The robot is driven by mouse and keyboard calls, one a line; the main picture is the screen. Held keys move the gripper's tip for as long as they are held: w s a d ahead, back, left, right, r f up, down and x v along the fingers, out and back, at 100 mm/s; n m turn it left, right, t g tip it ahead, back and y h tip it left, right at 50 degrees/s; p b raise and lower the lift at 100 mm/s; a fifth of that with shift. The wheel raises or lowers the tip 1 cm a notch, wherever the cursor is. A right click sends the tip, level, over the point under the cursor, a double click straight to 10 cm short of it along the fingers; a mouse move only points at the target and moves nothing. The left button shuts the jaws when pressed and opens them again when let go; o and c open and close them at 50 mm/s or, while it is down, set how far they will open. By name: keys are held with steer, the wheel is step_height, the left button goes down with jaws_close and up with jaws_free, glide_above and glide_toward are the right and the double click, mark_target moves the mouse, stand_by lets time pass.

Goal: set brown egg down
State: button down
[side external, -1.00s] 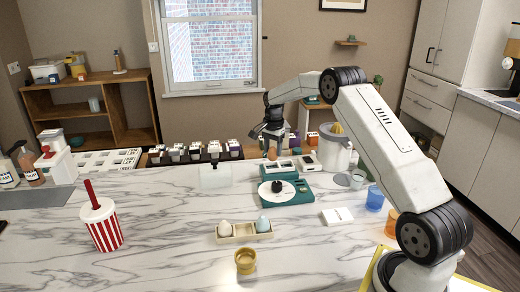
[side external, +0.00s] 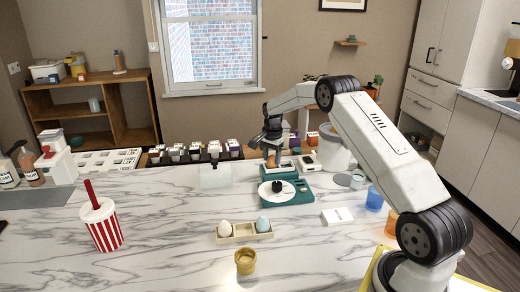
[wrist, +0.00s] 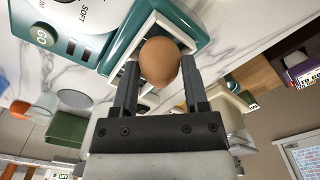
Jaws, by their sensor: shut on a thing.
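The brown egg (wrist: 160,62) is between the two fingers of my gripper (wrist: 157,85) in the wrist view. My gripper (side external: 272,158) is shut on it, and the egg (side external: 271,161) shows small at the fingertips in the side view. The egg is over the white-framed opening at the back of the teal device (side external: 288,190), which also shows in the wrist view (wrist: 118,40) with a dial and a GO button. I cannot tell whether the egg touches the device.
A tan egg holder (side external: 238,239) with a white egg (side external: 224,227) and a pale blue egg (side external: 263,224) sits in front. A mustard cup (side external: 245,262) stands nearer. A striped cup (side external: 103,228) is at left. The white counter between is clear.

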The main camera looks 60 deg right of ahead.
mark_target(272, 156)
steer(key=shift+f, duration=0.15)
steer(key=shift+c, duration=0.5)
jaws_free()
step_height(272, 156, up, 12)
steer(key=shift+r, duration=0.2)
stand_by(0.6)
